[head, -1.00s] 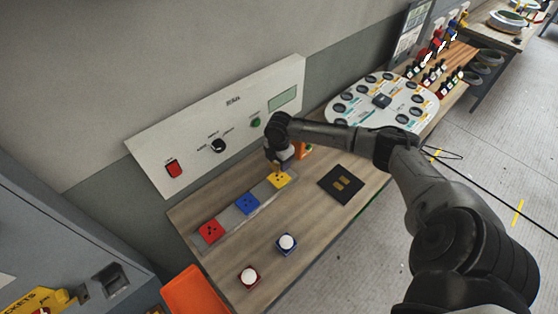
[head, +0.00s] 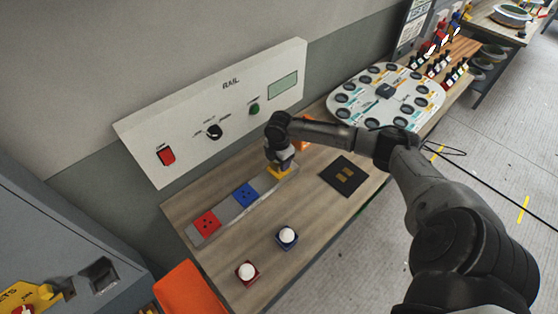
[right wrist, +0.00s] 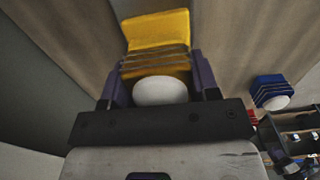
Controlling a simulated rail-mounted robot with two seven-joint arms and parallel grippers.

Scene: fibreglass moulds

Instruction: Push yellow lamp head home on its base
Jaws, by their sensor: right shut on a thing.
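My right gripper (head: 281,164) is shut on the yellow lamp head. In the right wrist view the lamp head's white dome (right wrist: 160,92) and ridged yellow body (right wrist: 155,62) sit between the two fingers. In the head view the gripper hides the lamp head. It points down over the yellow base (head: 275,174) at the far end of the grey strip (head: 225,213). The base is partly covered, its holes hidden. I cannot tell whether head and base touch. My left gripper is out of view.
The strip also bears a blue base (head: 245,195) and a red base (head: 207,223). A blue lamp head (head: 287,237) and a red lamp head (head: 247,272) stand in front. A black plate (head: 344,177) lies to the right. The white control panel (head: 215,112) stands close behind.

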